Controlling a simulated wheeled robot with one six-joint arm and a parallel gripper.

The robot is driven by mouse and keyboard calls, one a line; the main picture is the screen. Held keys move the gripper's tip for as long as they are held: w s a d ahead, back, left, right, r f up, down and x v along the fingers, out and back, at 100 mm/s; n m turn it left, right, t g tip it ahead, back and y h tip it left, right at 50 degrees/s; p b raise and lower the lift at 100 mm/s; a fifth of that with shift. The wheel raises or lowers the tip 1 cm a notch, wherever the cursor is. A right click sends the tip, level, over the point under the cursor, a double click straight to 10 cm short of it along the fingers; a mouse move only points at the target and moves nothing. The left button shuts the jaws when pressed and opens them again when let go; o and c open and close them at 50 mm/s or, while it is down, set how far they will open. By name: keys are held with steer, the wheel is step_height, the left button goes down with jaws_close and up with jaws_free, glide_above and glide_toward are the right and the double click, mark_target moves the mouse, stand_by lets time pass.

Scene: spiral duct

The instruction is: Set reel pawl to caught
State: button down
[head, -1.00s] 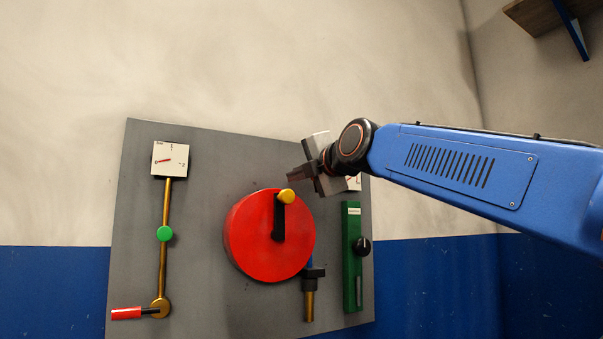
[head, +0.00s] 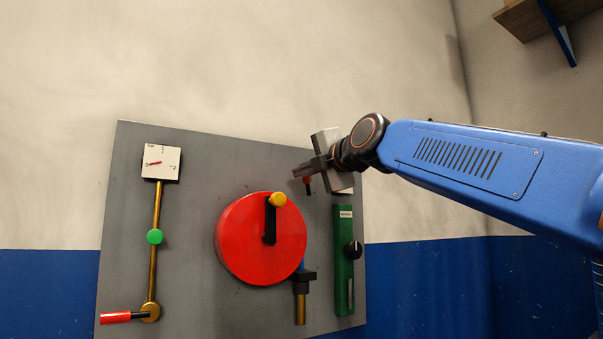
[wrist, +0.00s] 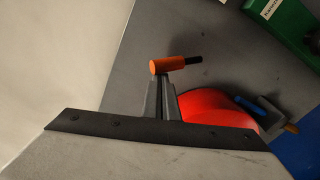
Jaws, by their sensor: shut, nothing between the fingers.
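The red reel (head: 260,238) is a round drum on the grey panel, with a black crank arm (head: 270,224) and a yellow knob (head: 277,200) at its top. A small orange-red grip (head: 307,182) shows just under my gripper, above and right of the reel. In the wrist view this orange grip (wrist: 167,65) sits on a short black stem, at the tips of my fingers. I cannot tell if they touch. Which part is the pawl is not marked. My gripper (head: 300,172) is shut and empty; its fingers also show in the wrist view (wrist: 158,88).
A blue rod in a black block (head: 303,276) is below right of the reel. A green slider plate (head: 344,250) with a black knob stands at right. A gauge (head: 161,162), brass rod and red-handled lever (head: 117,317) are at left. A shelf (head: 530,17) hangs upper right.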

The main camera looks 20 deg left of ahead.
steer(key=w+d+r+m, duration=0.2)
steer(key=w+d+m, duration=0.2)
steer(key=m, duration=0.8)
steer(key=shift+w+d, duration=0.25)
steer(key=shift+w, duration=0.45)
